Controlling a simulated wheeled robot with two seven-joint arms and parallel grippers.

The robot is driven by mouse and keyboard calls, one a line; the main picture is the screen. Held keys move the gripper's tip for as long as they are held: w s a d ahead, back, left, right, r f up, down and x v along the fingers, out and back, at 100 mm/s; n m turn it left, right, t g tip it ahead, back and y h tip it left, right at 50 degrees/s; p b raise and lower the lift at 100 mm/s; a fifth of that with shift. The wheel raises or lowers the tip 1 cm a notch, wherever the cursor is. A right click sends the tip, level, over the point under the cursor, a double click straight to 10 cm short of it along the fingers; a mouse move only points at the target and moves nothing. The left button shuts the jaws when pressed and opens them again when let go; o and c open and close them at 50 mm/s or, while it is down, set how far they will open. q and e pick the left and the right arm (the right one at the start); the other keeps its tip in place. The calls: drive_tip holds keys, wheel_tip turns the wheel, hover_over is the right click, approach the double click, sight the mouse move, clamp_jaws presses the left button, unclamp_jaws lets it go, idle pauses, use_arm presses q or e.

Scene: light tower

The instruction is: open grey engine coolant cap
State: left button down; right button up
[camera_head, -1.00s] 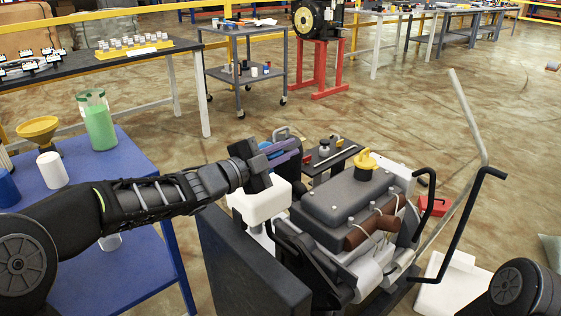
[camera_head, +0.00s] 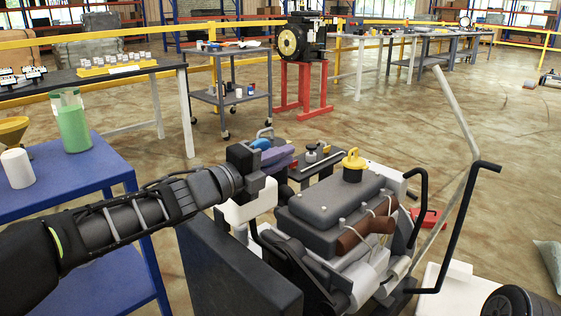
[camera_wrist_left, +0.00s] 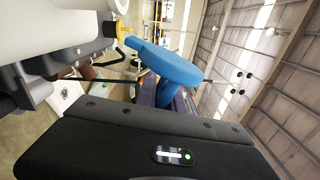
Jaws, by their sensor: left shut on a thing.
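In the left wrist view the white tank (camera_wrist_left: 50,25) fills the upper left, close to my dark gripper housing. My right gripper is out of view; only part of my right arm shows at the lower right.
A yellow cap (camera_head: 353,165) stands on the engine. A dark panel (camera_head: 235,268) stands in front of the tank. A blue table (camera_head: 70,195) with a green-filled container (camera_head: 73,125) is left.

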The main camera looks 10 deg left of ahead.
use_arm(q)
drive_tip(key=shift+a+f, duration=0.1)
idle(0.3)
drive_tip(key=c, duration=1.5)
unclamp_jaws()
drive_tip(key=p+v, duration=0.1)
drive_tip(key=v, duration=0.6)
drive_tip(key=shift+s+a+p, duration=0.2)
drive_tip(key=shift+s+p, duration=0.05)
drive_tip(key=shift+p, duration=0.1)
